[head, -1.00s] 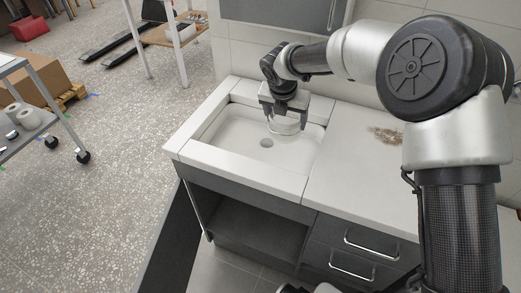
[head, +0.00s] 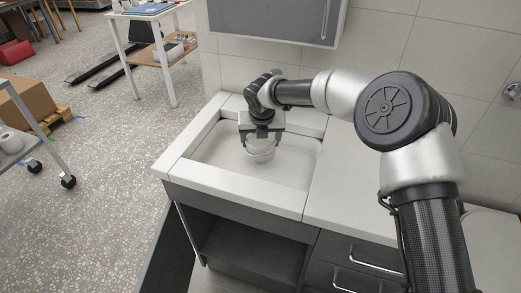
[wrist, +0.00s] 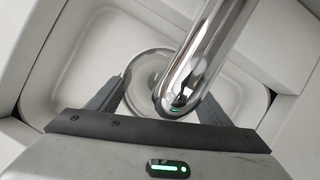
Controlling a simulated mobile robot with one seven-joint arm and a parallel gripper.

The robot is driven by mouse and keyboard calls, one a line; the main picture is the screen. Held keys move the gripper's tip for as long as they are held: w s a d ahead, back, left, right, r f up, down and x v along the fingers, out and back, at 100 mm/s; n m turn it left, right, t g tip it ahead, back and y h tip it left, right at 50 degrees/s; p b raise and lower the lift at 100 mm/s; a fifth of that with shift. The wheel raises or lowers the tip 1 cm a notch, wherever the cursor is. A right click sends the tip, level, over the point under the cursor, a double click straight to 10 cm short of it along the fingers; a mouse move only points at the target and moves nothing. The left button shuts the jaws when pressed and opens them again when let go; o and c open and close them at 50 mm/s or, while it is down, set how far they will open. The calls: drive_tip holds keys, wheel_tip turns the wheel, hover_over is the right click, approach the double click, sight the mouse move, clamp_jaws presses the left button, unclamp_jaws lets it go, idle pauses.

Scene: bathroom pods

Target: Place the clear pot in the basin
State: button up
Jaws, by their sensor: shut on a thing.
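The clear pot (head: 260,152) is a round, see-through vessel held below my gripper (head: 261,138), over the white basin (head: 232,190) and within its rim. In the wrist view the clear pot (wrist: 142,72) sits between the two dark fingers of my gripper (wrist: 160,88), which are shut on it. The pale basin floor (wrist: 88,48) shows around it. A chrome tap (wrist: 212,45) covers part of the pot in the wrist view. I cannot tell whether the pot touches the basin floor. The drain is hidden in the head view.
A white countertop (head: 350,205) lies right of the basin, with grey drawers (head: 355,256) below. A grey wall cabinet (head: 270,20) hangs above and behind. A trolley (head: 30,130) and a white table (head: 150,20) stand on the speckled floor at left.

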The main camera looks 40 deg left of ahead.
drive_tip(key=shift+f, duration=1.5)
drive_tip(key=shift+f, duration=0.1)
drive_tip(key=o, duration=1.3)
drive_tip(key=shift+f, duration=0.1)
drive_tip(key=shift+o, duration=0.2)
drive_tip(key=shift+r, duration=0.45)
drive_tip(key=p+v, duration=0.1)
drive_tip(key=v, duration=1)
drive_tip(key=shift+r+p, duration=0.2)
drive_tip(key=shift+p, duration=0.2)
drive_tip(key=shift+s+d, duration=0.1)
drive_tip(key=shift+d, duration=0.05)
